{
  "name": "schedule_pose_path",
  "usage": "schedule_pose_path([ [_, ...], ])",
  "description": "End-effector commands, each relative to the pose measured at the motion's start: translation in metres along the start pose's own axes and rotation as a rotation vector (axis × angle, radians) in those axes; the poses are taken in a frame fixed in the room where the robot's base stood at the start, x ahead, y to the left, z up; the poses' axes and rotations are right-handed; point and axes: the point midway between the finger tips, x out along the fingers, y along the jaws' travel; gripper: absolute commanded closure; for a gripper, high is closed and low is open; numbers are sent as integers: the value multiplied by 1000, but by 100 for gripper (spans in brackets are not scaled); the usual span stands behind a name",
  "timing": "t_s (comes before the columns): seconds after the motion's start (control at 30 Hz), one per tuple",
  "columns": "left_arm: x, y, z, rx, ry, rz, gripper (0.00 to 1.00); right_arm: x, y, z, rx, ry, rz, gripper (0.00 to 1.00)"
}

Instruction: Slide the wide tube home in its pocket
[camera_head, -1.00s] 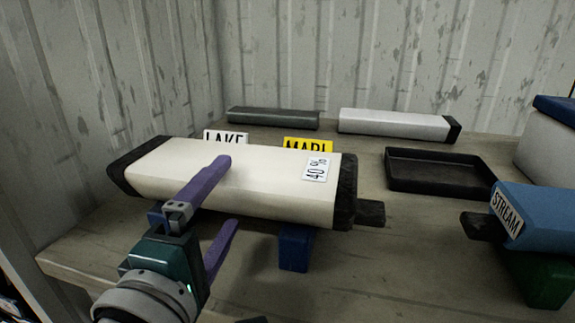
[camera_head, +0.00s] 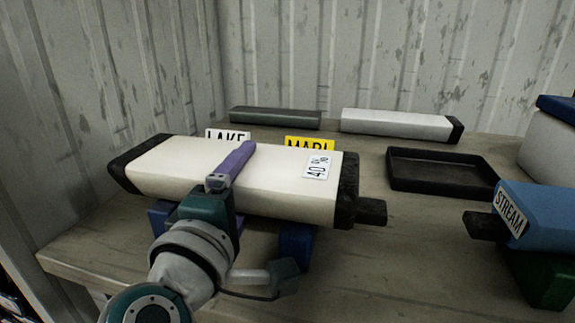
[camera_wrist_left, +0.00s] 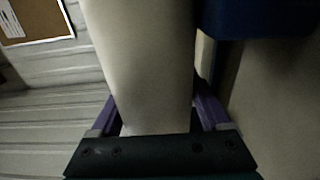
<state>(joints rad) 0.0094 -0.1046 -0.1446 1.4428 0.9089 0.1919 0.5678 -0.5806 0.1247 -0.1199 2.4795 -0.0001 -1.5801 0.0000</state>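The wide tube, taken to be the cream one (camera_head: 270,185) with black end caps and a "40 %" tag, lies across blue supports (camera_head: 297,245). A dark tab sticks out at its right end. My left gripper (camera_head: 238,180) straddles it from the front, one purple finger over the top, the other below and partly hidden. In the left wrist view the tube (camera_wrist_left: 150,70) runs between the fingers, with a thin gap seen at the right finger; I see no clear grip. No pocket is clearly visible. My right gripper is out of view.
LAKE (camera_head: 228,135) and MARL (camera_head: 310,143) signs stand behind the tube. A grey bar (camera_head: 275,118) and a white tube (camera_head: 395,123) lie at the back. A black tray (camera_head: 440,170) and a blue STREAM piece (camera_head: 545,215) are right. Bare table (camera_head: 400,260) lies between.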

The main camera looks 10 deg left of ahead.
Motion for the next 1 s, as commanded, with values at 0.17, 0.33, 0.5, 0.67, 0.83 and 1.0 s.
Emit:
schedule_pose_path([
  [0.17, 0, 0, 0, 0, 0, 0, 51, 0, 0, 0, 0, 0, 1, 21],
  [0.33, 0, 0, 0, 0, 0, 0, 70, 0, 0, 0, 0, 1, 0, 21],
  [0.5, 0, 0, 0, 1, 0, 1, 89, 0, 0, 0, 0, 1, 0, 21],
  [0.67, 0, 0, 0, 1, 0, 1, 100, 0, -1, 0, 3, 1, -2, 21],
  [0.83, 1, 5, -1, 1, 3, 13, 100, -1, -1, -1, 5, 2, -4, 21],
  [1.0, 1, 6, 0, 1, 3, 12, 100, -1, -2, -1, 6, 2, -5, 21],
])
